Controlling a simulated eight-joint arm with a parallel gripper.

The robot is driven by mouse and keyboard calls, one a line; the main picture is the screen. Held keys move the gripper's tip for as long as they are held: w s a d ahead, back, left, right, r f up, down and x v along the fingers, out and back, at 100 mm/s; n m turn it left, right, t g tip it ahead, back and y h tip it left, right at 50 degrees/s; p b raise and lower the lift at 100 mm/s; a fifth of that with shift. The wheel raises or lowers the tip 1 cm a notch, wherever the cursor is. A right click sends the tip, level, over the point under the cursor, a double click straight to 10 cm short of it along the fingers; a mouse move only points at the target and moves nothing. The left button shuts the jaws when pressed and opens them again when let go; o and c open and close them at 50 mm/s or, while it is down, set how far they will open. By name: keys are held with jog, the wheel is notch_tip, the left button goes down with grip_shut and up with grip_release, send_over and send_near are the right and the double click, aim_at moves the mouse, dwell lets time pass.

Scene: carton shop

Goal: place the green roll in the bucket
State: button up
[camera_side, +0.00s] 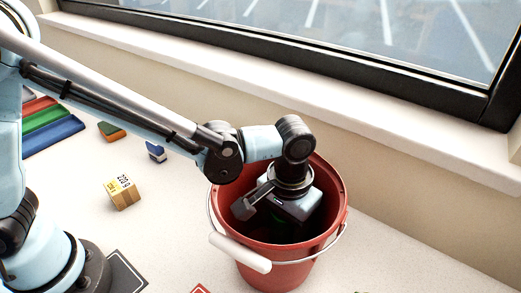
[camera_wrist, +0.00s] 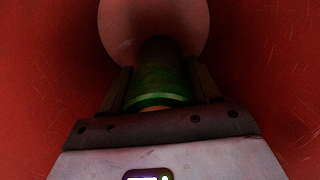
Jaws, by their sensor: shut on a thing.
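The red bucket (camera_side: 277,248) stands on the pale table, with its white-gripped handle hanging over the front. My gripper (camera_wrist: 160,78) points down inside the bucket; in the side view its body (camera_side: 297,205) shows within the rim and its fingers are hidden. In the wrist view the fingers are shut on the green roll (camera_wrist: 158,82), one on each side of it. The dark red bucket wall (camera_wrist: 262,70) surrounds them, and the paler round floor (camera_wrist: 150,22) lies beyond the roll. I cannot tell whether the roll touches the floor.
A yellowish block with printed marks (camera_side: 122,192), a small blue block (camera_side: 155,151) and a green-orange block (camera_side: 111,131) lie left of the bucket. Red, green and blue strips (camera_side: 50,132) lie farther left. A window sill (camera_side: 250,75) runs behind. The table right of the bucket is mostly clear.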

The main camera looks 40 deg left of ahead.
jog(key=shift+f, duration=0.1)
jog(key=o, duration=1.3)
jog(key=shift+o, duration=0.2)
notch_tip(320, 180, up, 12)
jog(key=shift+r, duration=0.15)
